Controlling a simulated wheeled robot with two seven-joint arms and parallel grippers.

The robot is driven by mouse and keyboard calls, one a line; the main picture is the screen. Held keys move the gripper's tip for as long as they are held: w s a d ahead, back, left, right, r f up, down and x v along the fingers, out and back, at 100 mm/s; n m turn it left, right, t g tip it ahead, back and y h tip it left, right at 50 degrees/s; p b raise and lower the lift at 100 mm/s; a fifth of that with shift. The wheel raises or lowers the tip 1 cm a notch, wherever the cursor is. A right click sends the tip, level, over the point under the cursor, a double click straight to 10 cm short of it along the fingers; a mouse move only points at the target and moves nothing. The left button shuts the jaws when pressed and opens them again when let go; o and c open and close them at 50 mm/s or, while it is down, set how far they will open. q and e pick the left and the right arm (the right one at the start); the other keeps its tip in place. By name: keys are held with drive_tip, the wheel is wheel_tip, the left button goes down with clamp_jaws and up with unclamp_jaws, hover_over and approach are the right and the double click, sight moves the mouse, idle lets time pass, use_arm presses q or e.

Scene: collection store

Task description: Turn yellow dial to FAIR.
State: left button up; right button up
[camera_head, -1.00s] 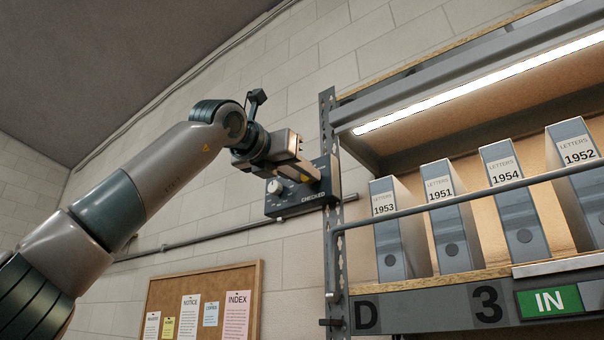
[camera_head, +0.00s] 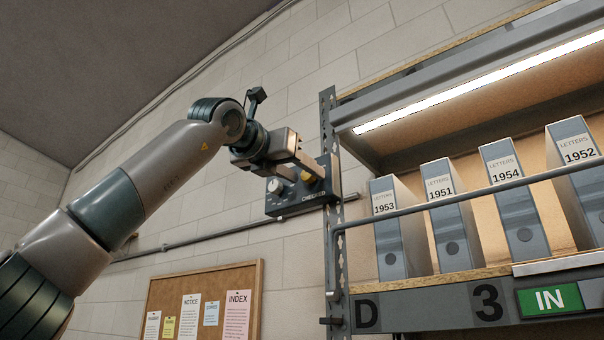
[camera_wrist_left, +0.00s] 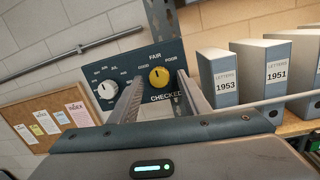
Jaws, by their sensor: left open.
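The yellow dial (camera_head: 307,176) is on a dark control panel (camera_head: 331,185) on the wall beside the shelf post. In the left wrist view the yellow dial (camera_wrist_left: 159,77) has GOOD at its upper left, FAIR above and POOR at its upper right, with CHECKED below. I cannot tell which word its pointer marks. My left gripper (camera_head: 311,175) is open in front of the panel. In the left wrist view its two fingers (camera_wrist_left: 159,82) lie on either side of the dial, with visible gaps; contact is not seen. My right gripper is not in view.
A white dial (camera_wrist_left: 107,90) with month labels sits left of the yellow one on the same panel. A metal shelf post (camera_head: 328,120) and a rail (camera_head: 440,204) stand to the right, with grey letter files (camera_head: 455,235) behind. A cork board (camera_head: 165,290) hangs below left.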

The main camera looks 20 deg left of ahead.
use_arm(q)
drive_tip(key=b+v, duration=0.7)
drive_tip(key=v, duration=1)
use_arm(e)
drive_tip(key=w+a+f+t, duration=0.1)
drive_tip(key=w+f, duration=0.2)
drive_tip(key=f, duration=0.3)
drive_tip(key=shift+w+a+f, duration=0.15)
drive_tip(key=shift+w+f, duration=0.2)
use_arm(q)
drive_tip(key=shift+s, duration=0.1)
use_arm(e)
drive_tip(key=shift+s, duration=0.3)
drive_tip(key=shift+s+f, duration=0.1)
use_arm(q)
drive_tip(key=shift+f, duration=0.1)
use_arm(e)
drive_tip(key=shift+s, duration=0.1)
